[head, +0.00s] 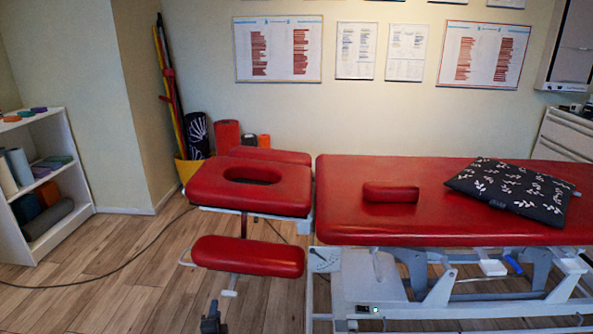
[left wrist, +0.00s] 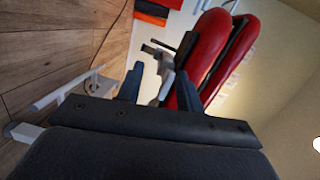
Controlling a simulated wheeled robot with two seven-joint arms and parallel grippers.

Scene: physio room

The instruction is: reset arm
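My left gripper (head: 212,318) shows at the bottom edge of the head view, low in front of the red padded treatment table (head: 345,222). In the left wrist view, the two dark fingers of this gripper (left wrist: 160,82) stand apart with nothing held between them. Red padding and metal parts of the table (left wrist: 208,45) lie beyond the fingers there. My right gripper is in neither view.
A red armrest pad (head: 248,256) is just beyond my left gripper. A dark patterned pillow (head: 512,190) and a small red cushion (head: 390,193) lie on the table. A white shelf (head: 50,170) stands left. A cable (head: 110,270) crosses the open wooden floor.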

